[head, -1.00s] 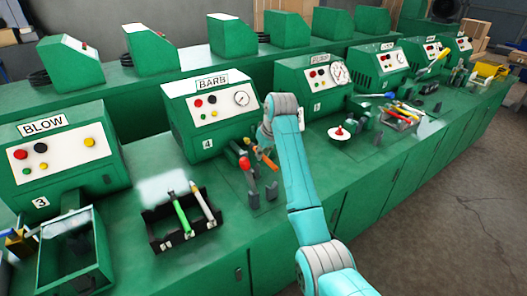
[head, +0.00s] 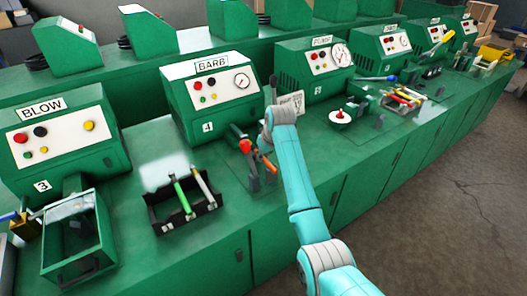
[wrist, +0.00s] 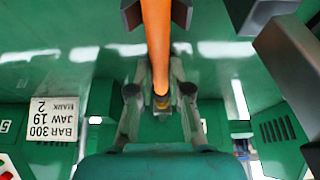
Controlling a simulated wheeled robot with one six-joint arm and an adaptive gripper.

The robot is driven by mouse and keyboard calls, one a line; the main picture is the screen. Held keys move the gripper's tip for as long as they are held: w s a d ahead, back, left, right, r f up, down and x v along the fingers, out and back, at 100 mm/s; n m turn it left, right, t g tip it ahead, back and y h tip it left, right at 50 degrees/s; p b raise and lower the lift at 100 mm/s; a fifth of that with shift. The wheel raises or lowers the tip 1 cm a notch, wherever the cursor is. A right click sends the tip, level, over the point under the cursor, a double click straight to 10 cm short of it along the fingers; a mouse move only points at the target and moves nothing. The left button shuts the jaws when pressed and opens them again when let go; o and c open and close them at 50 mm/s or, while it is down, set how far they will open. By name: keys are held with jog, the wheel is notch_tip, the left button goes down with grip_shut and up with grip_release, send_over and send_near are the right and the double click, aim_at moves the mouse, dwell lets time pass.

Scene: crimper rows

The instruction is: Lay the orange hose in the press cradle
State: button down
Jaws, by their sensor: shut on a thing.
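The orange hose (wrist: 156,35) runs from the top edge of the wrist view down between the pads of my gripper (wrist: 160,95). My gripper is shut on it near its end, where a dark and brass-coloured fitting shows. In the head view the orange hose (head: 265,162) shows beside the red-tipped lever, in front of the BARB press; my arm hides most of the gripper. Dark cradle posts (head: 254,184) stand on the bench below the hose. In the wrist view dark prongs flank the hose at the top; I cannot tell whether it rests between them.
The BARB press (head: 212,100) stands behind, with a red-tipped lever (head: 245,147). A black rack (head: 158,230) with a green and a pale tool is at left. A white card (wrist: 50,119) reads BAR 300, JAW 19.

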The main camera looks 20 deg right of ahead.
jog(key=shift+f, duration=0.15)
jog(key=c, duration=1)
grip_release()
jog(key=v, duration=1.2)
jog(key=shift+s, duration=0.1)
